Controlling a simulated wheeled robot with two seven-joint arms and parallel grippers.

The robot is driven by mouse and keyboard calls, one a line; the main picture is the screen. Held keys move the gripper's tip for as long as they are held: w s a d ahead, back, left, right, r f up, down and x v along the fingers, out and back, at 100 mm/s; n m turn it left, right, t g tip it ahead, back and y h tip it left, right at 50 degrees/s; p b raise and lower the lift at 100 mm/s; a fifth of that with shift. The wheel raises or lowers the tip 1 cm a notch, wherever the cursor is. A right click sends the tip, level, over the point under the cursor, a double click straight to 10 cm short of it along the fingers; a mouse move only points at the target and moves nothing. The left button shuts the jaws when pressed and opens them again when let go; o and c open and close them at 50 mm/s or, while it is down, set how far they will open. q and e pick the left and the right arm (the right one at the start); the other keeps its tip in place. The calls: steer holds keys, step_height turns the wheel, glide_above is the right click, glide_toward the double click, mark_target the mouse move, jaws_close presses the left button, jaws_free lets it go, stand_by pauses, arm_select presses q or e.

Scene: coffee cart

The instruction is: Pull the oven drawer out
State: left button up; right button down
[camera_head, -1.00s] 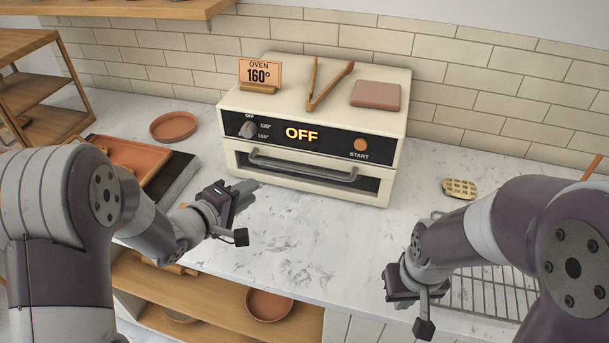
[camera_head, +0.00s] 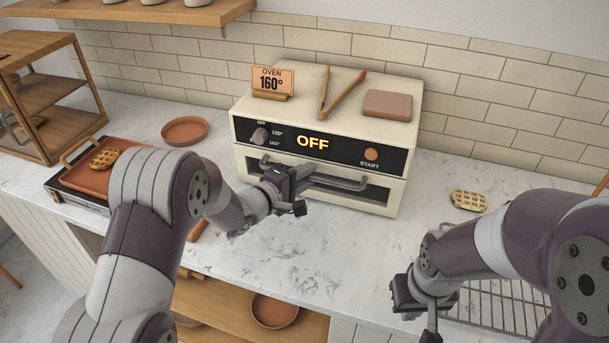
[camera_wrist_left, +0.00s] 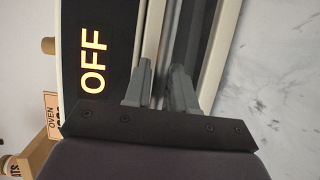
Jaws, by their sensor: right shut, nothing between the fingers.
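The cream oven (camera_head: 330,110) stands against the tiled wall, its display reading OFF. Its drawer sits below the black control panel and looks pushed in, with a grey bar handle (camera_head: 345,182) across its front. My left gripper (camera_head: 296,190) is at the left part of this handle. In the left wrist view its two fingers (camera_wrist_left: 160,90) are a little apart with the handle bar (camera_wrist_left: 172,30) running between them; whether they press on it is unclear. My right gripper (camera_head: 425,312) is shut and empty over the counter's front right, away from the oven.
Tongs (camera_head: 338,95), a pinkish block (camera_head: 388,105) and a 160° sign (camera_head: 272,80) sit on the oven. A waffle (camera_head: 468,200) and wire rack (camera_head: 495,300) are on the right. A tray with a waffle (camera_head: 90,180) is left. The counter (camera_head: 320,250) before the oven is clear.

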arm_select(q)
jaws_close()
steer(key=shift+s, duration=0.1)
